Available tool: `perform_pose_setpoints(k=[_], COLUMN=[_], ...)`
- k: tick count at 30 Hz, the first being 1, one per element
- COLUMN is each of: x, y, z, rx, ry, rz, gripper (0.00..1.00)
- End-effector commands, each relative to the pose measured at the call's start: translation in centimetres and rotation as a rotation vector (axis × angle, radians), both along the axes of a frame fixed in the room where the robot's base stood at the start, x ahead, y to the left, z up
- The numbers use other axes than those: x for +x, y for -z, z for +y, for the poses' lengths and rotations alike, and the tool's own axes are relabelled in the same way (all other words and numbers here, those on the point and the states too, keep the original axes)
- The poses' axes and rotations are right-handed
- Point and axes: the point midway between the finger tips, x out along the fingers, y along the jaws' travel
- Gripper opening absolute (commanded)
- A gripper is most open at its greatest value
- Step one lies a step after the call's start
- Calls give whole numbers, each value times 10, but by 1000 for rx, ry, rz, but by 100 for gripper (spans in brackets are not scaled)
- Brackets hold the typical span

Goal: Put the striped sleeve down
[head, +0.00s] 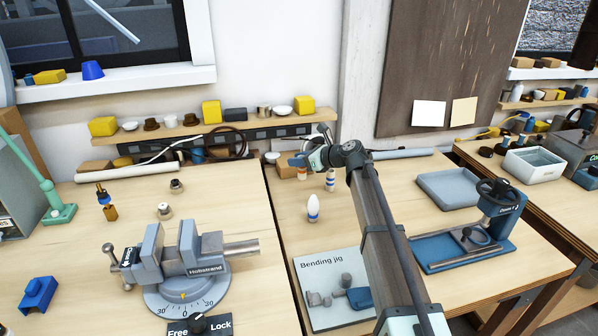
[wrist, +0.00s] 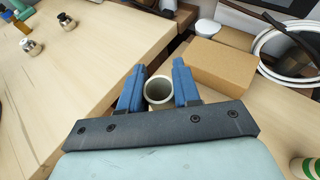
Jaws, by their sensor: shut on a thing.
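My gripper (wrist: 159,92) is shut on a pale, hollow, round sleeve, the striped sleeve (wrist: 158,90), which sits between its two blue fingers. I look down into its open end in the wrist view; its outer side is mostly hidden, so I cannot make out its stripes. In the head view my gripper (head: 300,162) is at the back left of the right-hand bench (head: 415,215), near the gap between the benches. I cannot tell whether the sleeve's lower end touches the bench.
A tan block (wrist: 222,66) stands close beside the right finger, with coiled white cable (wrist: 285,50) behind. A banded white piece (head: 330,180) and a white bulb shape (head: 313,208) stand nearby. The bending jig board (head: 322,262) lies nearer; the left bench (head: 235,195) has bare wood.

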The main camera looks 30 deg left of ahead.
Motion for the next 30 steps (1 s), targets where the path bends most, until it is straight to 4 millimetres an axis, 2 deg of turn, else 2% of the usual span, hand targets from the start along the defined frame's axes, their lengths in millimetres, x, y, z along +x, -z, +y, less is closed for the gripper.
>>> perform_pose_setpoints(k=[3,7,11,14,18,22,26,30], x=[1,-3,-19,-41,-66,-79,-77,-58], y=[-18,-29,-35,-40,-53,-66,-80,-87], z=[0,4,19,44,98,151,194,212], rx=[2,1,1,4,9,11,11,7], ry=[1,-4,-29,-65,-126,-174,-197,-187], rz=[-1,0,-2,-5,-12,-23,-28,-25], gripper=[4,4,4,4,4,4,4,4])
